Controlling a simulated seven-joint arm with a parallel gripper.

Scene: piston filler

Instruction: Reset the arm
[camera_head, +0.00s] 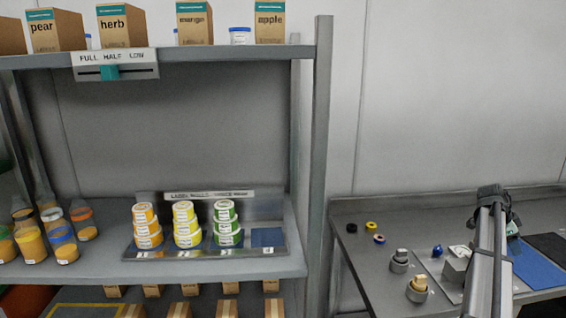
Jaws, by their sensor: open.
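My arm rises from the bottom right in front of the workbench (352,211). Its dark end, with my gripper (512,226), is over the right part of the bench, near a blue mat (537,268). The gripper is open, but its fingers are small and hard to make out. I see nothing held in it. My arm links hide part of the bench behind them.
Two knobbed fittings (418,289) and small coloured rings (379,239) lie on the bench. A post (318,160) separates it from the shelves. A rack (268,256) holds stacked labelled tubs (186,225); jars (63,243) stand left. Boxes (123,27) line the top shelf.

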